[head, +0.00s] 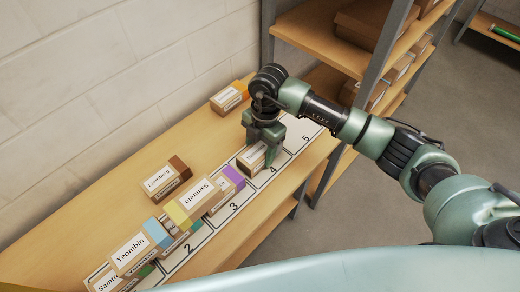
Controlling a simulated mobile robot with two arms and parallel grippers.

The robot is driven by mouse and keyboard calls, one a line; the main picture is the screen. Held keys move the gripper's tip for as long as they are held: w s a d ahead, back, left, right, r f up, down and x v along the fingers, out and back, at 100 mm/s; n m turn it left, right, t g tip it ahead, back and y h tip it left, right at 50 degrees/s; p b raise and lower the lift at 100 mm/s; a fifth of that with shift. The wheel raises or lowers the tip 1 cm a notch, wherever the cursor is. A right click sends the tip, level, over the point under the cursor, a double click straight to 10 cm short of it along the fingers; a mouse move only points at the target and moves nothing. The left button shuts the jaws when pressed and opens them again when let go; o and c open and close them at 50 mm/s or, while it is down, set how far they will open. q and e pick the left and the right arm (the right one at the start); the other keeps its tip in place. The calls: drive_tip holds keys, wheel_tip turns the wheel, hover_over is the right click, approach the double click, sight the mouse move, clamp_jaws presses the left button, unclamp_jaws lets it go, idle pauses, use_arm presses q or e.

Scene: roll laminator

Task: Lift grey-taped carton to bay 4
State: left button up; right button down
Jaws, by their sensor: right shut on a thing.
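My right gripper (262,144) points down over the marked strip and is shut on a small brown carton (251,158) with a white label. The fingers hide much of this carton, so I cannot make out its tape colour clearly. The carton is at the bay marked 4 (273,170), low over the strip; I cannot tell whether it touches the surface. My left gripper is not in view.
Cartons with purple (233,177), yellow (177,213) and blue (156,232) tape crowd bays 2 and 3. A brown-taped carton (166,181) and an orange-taped one (230,97) lie near the wall. Bay 5 (306,138) looks clear. A shelf rack (386,50) stands at right.

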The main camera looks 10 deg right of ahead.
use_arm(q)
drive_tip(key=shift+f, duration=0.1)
use_arm(e)
drive_tip(key=shift+f, duration=0.1)
drive_tip(key=shift+f, duration=0.25)
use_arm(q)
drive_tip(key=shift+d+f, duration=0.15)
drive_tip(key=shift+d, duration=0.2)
use_arm(e)
drive_tip(key=shift+c, duration=2.2)
unclamp_jaws()
use_arm(q)
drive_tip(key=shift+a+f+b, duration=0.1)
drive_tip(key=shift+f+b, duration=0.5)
drive_tip(key=shift+b, duration=0.25)
use_arm(e)
drive_tip(key=r, duration=0.7)
drive_tip(key=shift+w+d+r, duration=0.25)
drive_tip(key=shift+d+r, duration=0.1)
drive_tip(key=shift+d, duration=0.05)
